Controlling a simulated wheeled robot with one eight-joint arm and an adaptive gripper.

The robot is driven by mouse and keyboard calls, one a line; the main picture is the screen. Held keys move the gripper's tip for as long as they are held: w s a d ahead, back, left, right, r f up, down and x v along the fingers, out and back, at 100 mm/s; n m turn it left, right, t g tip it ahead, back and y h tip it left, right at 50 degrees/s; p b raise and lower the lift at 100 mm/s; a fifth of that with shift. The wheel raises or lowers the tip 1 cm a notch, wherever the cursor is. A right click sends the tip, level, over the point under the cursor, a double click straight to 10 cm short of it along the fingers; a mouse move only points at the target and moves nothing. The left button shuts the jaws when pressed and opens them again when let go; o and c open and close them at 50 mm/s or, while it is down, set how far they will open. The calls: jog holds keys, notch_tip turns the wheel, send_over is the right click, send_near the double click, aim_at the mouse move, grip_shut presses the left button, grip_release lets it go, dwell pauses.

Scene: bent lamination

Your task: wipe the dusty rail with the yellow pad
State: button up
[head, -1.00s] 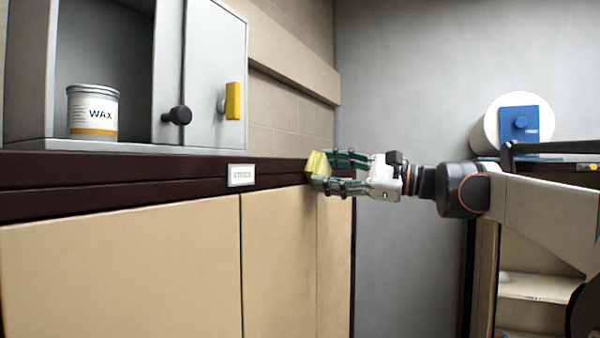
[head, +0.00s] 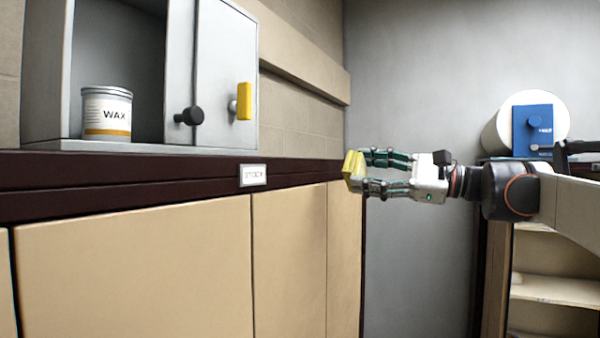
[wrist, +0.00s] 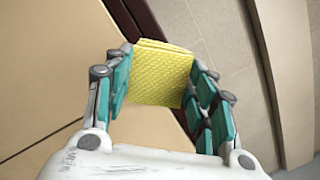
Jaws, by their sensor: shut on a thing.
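The yellow pad (head: 354,171) is held at the tips of my gripper (head: 362,172), near the right end of the dark maroon rail (head: 150,181). In the wrist view the pad (wrist: 163,70) is a textured yellow block between the two teal-lined fingers of my gripper (wrist: 160,75). The rail (wrist: 133,18) runs behind the pad there and is partly hidden by it. I cannot tell whether the pad touches the rail. Dust on the rail is not clear in these views.
A small label (head: 253,175) sits on the rail. Beige doors (head: 140,265) lie below. A white roll with a blue plate (head: 532,130) is at right.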

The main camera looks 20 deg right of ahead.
jog(key=shift+v, duration=1.5)
jog(key=shift+s+a+r, duration=0.1)
jog(key=shift+s+r, duration=0.05)
